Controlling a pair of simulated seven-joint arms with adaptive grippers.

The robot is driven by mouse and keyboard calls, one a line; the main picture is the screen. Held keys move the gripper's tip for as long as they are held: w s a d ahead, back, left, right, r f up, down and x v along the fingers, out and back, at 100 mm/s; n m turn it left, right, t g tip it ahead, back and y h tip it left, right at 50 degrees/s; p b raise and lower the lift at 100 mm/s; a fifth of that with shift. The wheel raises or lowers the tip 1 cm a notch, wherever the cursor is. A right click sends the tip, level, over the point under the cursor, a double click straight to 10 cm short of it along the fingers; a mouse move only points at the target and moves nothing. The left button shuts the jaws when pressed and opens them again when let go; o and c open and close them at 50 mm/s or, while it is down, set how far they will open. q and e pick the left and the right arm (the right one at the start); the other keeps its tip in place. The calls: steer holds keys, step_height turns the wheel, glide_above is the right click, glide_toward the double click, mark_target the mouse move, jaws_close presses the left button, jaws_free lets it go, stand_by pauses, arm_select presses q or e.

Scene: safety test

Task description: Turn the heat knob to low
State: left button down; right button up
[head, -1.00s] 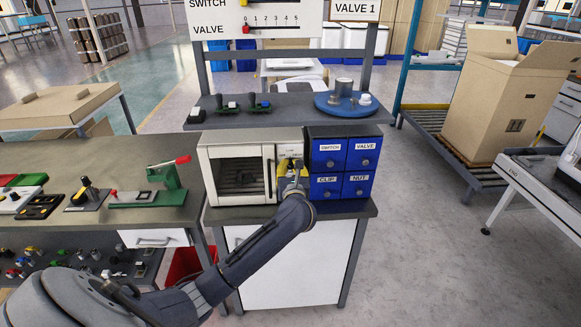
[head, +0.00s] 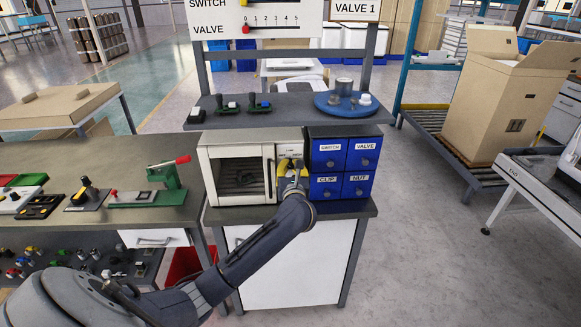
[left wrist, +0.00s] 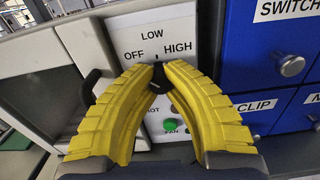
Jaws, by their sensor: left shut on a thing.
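The white oven (head: 250,135) stands on the grey workbench, its door closed, with a control panel on its right side. The panel (left wrist: 180,28) shows in the left wrist view with the labels OFF, LOW and HIGH around the heat knob. My left gripper (head: 290,163) is at this panel. In the left wrist view its yellow fingers (left wrist: 158,68) close on the small black heat knob (left wrist: 158,80). The fingers hide much of the knob, so I cannot tell its exact setting. My right gripper is not in view.
A blue drawer cabinet (head: 343,140) stands directly right of the oven. The black oven door handle (left wrist: 90,85) is close left of my fingers. A green button (left wrist: 170,124) sits below the knob. A shelf (head: 300,112) with switches and a blue disc is above and behind.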

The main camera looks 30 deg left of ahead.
arm_select(q)
steer(key=shift+r, duration=0.1)
steer(key=c, duration=1.2)
jaws_free()
steer(key=v, duration=1.2)
steer(key=shift+s, duration=0.1)
steer(key=shift+c, duration=0.5)
